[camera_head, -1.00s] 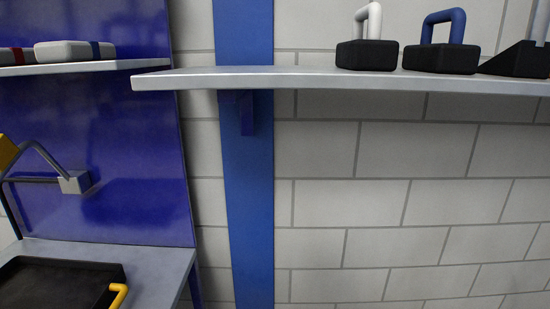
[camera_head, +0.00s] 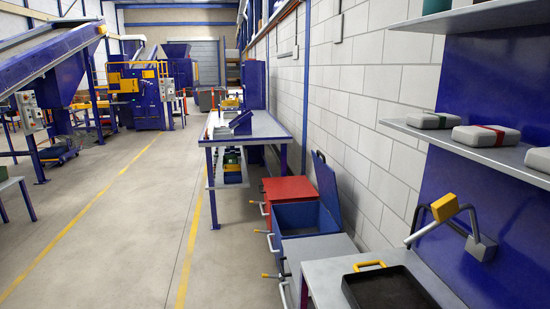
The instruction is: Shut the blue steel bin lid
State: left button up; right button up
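The blue steel bin (camera_head: 296,216) stands on the floor along the wall in the head view, beyond the near workbench. Its blue lid (camera_head: 327,189) is up, tilted back toward the wall on the right, and the bin's dark inside shows. A yellow-tipped handle sticks out at the bin's left side. Neither of my grippers shows in the view, so their state is hidden.
A red-lidded bin (camera_head: 288,189) stands beyond the blue bin, and a grey-lidded one (camera_head: 318,252) stands nearer, both shut. A near bench (camera_head: 325,277) holds a black tray (camera_head: 392,289). Open floor (camera_head: 140,220) with yellow lines lies left.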

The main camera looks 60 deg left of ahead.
aim_at(325, 180)
jog(key=u, duration=1.55)
jog(key=k, duration=0.5)
jog(key=u, duration=1)
jog(key=i, duration=2.15)
jog(key=z, duration=0.4)
